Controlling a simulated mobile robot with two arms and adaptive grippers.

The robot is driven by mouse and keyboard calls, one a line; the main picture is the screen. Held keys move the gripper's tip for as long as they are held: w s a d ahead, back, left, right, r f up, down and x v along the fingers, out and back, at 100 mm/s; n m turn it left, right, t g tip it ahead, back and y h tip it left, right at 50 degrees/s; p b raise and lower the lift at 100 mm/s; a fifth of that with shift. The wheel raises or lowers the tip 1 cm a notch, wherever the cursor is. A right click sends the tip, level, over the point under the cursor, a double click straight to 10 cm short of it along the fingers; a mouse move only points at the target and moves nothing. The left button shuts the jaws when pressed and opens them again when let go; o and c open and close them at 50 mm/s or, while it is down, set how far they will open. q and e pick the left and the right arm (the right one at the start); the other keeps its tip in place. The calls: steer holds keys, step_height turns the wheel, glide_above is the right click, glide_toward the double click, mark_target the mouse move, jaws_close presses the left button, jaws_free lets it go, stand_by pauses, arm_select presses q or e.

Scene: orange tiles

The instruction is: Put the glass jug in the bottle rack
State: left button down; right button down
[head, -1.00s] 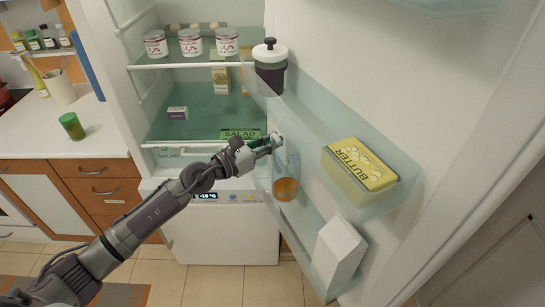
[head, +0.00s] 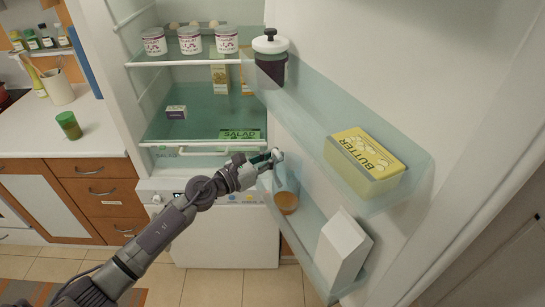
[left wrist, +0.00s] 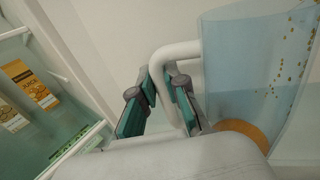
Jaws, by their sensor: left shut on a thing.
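The glass jug (head: 285,188) is pale blue and see-through with an orange base and a white handle. My left gripper (head: 272,157) is shut on its handle; the left wrist view shows the white handle between the green-padded fingers (left wrist: 158,100), with the jug body (left wrist: 245,75) to their right. The jug is about upright at the inner end of the lower door shelf (head: 318,222), which looks like the bottle rack. Whether its base touches the shelf floor I cannot tell. My right gripper is out of view.
The upper door shelf (head: 405,200) holds a butter box (head: 365,158) and a dark shaker with a white lid (head: 270,62). A white carton (head: 341,250) stands on the lower door shelf. The fridge shelves at left hold several yogurt cups (head: 190,41) and a salad pack (head: 240,134).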

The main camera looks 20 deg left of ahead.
arm_select(q)
steer(key=c, duration=1.2)
jaws_free()
steer(key=shift+r+p, duration=0.15)
steer(key=shift+p, duration=0.15)
steer(key=b+v, duration=0.4)
steer(key=v, duration=0.8)
